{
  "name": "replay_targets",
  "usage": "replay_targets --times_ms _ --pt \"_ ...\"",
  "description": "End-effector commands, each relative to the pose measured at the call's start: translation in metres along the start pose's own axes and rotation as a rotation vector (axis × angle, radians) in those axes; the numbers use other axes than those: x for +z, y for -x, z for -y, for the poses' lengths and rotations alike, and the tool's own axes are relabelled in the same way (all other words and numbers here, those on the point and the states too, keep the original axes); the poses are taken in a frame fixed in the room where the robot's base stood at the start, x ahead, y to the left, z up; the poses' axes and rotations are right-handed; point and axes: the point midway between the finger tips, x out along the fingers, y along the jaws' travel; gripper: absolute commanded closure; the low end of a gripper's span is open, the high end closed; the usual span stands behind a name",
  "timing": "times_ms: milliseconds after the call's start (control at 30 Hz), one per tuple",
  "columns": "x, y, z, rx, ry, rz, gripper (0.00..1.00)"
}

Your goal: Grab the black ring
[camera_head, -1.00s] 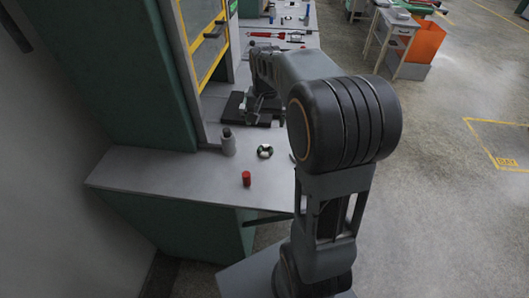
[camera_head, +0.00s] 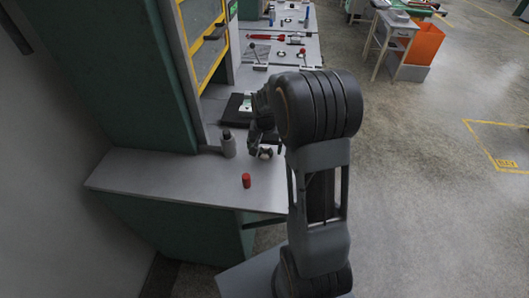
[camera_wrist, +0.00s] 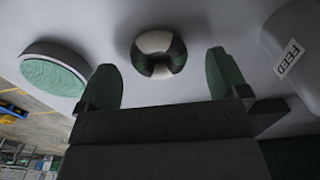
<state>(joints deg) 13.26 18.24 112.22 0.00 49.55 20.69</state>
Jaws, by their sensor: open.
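The black ring (camera_head: 265,153) lies on the grey worktop, partly hidden by my gripper in the head view. I cannot tell the exact height gap.
A grey bottle (camera_head: 228,146) stands left of the ring, and a red cylinder (camera_head: 246,180) stands nearer. A black pad (camera_head: 236,110) lies farther back.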

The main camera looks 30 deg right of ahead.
Motion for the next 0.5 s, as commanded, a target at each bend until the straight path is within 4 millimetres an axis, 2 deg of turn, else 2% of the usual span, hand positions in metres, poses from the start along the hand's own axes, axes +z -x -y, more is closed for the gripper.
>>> replay_targets --times_ms 133,400,500 --pt "0.0005 -0.0117 -0.0002 0.001 0.000 0.001 0.07" --pt "0.0003 -0.0135 -0.0002 0.000 0.000 0.000 0.07" --pt "0.0003 -0.0134 -0.0002 0.000 0.000 0.000 0.16"
